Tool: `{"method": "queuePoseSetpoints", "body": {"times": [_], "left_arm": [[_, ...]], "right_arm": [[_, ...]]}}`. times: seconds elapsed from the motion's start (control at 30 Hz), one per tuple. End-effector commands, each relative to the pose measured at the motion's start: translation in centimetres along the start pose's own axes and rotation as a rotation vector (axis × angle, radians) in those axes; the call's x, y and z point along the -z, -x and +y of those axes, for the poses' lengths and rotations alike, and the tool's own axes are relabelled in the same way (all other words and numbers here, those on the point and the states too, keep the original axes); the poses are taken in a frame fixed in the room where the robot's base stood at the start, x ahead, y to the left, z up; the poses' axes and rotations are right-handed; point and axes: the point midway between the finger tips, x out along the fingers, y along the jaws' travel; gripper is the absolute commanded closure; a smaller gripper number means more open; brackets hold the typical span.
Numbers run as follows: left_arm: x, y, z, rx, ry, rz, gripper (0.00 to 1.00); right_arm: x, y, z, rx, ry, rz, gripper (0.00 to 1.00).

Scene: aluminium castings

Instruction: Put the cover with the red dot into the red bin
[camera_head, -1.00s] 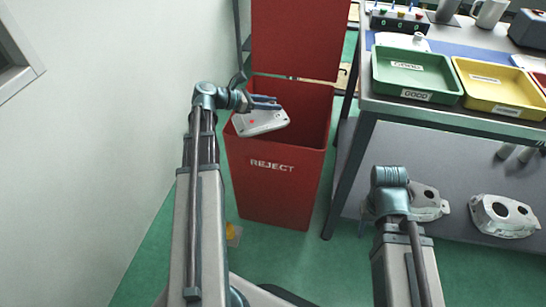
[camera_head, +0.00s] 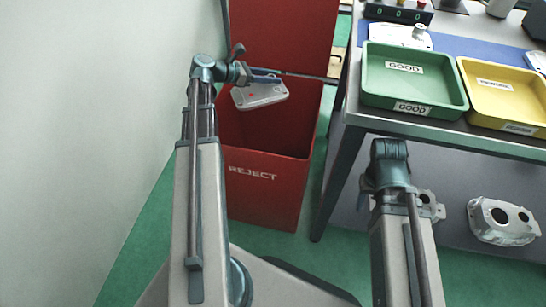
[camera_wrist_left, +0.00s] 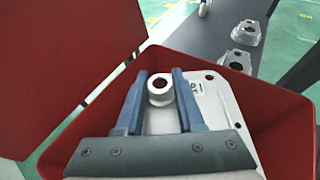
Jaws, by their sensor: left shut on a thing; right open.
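The cover with the red dot (camera_head: 262,94) is a flat pale metal plate. My left gripper (camera_head: 266,76) is shut on it and holds it over the open mouth of the red bin (camera_head: 262,180), which is marked REJECT. In the left wrist view, the cover (camera_wrist_left: 222,104) shows a round boss (camera_wrist_left: 160,88) between the blue fingers of my left gripper (camera_wrist_left: 160,92), with the red bin's walls (camera_wrist_left: 284,128) around and below. My right gripper (camera_head: 370,198) is at the lower right beside the table, largely hidden behind its own wrist; it is open.
The bin's red lid (camera_head: 284,30) stands raised at the back. A table on the right holds a green GOOD tray (camera_head: 412,109) and a yellow tray (camera_head: 506,128). Another cover (camera_head: 400,38) lies behind the green tray. Castings (camera_head: 502,222) sit on the lower shelf.

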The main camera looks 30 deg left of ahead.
Motion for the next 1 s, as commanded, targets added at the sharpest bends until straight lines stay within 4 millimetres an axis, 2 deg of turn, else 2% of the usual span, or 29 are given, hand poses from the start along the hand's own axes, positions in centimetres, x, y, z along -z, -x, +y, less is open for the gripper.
{"method": "queuePoseSetpoints", "body": {"times": [0.27, 0.73, 1.0], "left_arm": [[0.8, -0.3, 0.0, 0.000, 0.001, -0.001, 1.00], [5.3, -2.2, 0.0, 0.000, 0.001, -0.001, 1.00], [5.5, -2.3, 0.0, 0.000, 0.001, -0.001, 1.00]], "right_arm": [[0.0, -0.9, -0.1, 0.000, 0.001, 0.000, 0.50], [0.4, -5.7, -0.7, 0.003, 0.009, 0.003, 0.50], [0.4, -6.0, -0.7, 0.004, 0.011, 0.003, 0.50]]}}
